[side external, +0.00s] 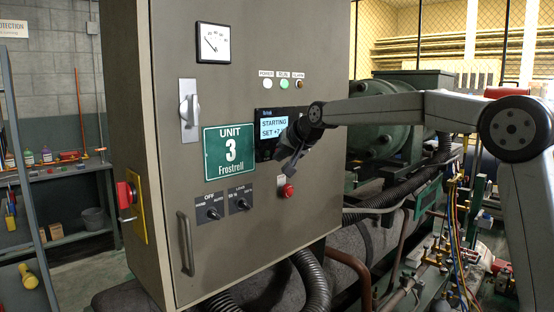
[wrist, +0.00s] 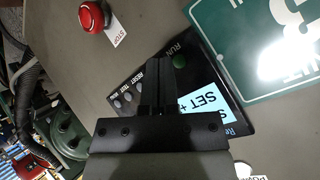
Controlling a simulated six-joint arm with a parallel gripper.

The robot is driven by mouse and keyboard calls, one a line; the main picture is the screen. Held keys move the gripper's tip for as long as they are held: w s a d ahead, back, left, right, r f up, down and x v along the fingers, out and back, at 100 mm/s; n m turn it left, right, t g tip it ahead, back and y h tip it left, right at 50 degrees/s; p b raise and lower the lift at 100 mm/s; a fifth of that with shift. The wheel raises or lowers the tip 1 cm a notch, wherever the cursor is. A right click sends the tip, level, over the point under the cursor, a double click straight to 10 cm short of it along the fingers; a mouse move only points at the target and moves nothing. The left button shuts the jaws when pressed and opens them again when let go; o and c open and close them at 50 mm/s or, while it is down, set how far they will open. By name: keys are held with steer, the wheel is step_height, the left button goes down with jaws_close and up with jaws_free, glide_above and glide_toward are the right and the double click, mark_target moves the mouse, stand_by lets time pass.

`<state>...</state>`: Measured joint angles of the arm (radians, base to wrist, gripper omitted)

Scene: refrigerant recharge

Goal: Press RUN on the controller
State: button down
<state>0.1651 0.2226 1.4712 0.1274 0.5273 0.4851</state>
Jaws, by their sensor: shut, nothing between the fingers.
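The controller (side external: 264,151) is a black unit on the cabinet door, and its lit screen (side external: 273,127) reads "STARTING" and "SET +7", with the rest cut off by my gripper. In the wrist view the controller (wrist: 236,133) appears rotated. My gripper (side external: 287,166) is shut and empty in front of the controller's lower right part. The shut fingers also show in the wrist view (wrist: 161,66). I cannot tell whether the fingertips touch the panel.
A red STOP button (wrist: 91,16) sits near the controller; it also shows below my gripper in the side view (side external: 287,190). A green Unit 3 sign (side external: 229,151) is left of the controller. Two knobs (side external: 226,205) and a door handle (side external: 186,243) project lower down.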

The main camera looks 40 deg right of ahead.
steer(key=shift+s, duration=2.15)
steer(key=s+a+f+n+g, duration=0.25)
steer(key=s+f, duration=0.25)
steer(key=f, duration=0.4)
steer(key=s+a+f+n+g, duration=0.25)
steer(key=s+f, duration=0.25)
steer(key=f, duration=0.4)
steer(key=s+a+f+n+g+y, duration=0.1)
steer(key=s+a+f+n+g, duration=0.2)
steer(key=s+f, duration=1)
steer(key=shift+s+a, duration=0.25)
steer(key=shift+s, duration=0.9)
